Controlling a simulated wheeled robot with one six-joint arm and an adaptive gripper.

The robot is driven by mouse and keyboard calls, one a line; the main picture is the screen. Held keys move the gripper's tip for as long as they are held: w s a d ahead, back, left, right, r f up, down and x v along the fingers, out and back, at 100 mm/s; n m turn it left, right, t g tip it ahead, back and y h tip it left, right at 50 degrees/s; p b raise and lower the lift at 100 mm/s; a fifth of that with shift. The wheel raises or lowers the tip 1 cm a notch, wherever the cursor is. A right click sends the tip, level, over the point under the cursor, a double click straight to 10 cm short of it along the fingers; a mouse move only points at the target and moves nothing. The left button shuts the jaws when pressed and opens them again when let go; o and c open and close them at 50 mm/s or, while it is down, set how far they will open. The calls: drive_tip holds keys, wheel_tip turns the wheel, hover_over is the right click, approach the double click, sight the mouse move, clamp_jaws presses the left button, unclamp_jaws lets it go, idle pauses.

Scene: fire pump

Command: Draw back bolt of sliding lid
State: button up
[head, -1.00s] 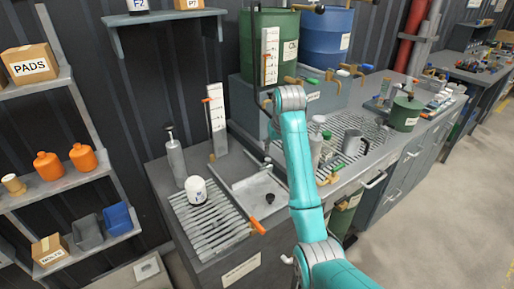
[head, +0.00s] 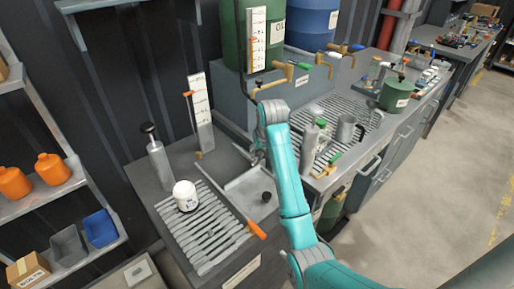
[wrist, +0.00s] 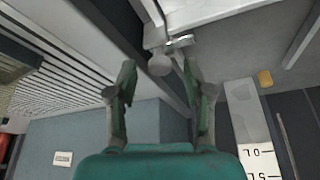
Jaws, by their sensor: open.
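The sliding lid (head: 243,188) is a flat grey plate with a black knob (head: 266,196), set in the bench top. In the wrist view, a pale rail and plate edge (wrist: 195,14) crosses the top. A small grey bolt with a round knob (wrist: 160,66) sticks out from it toward me. My gripper (wrist: 160,78) is open, with one finger on each side of the bolt knob; I cannot tell whether either touches it. In the head view, my gripper (head: 257,157) is small and dark at the lid's far edge, partly hidden by my arm.
A grey pump-like cylinder (head: 159,163) and a white gauge board (head: 201,108) stand behind.

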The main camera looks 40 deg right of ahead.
drive_tip(key=shift+w+f, duration=0.1)
drive_tip(key=shift+f, duration=0.15)
clamp_jaws()
drive_tip(key=d, duration=0.3)
drive_tip(key=shift+d, duration=0.15)
unclamp_jaws()
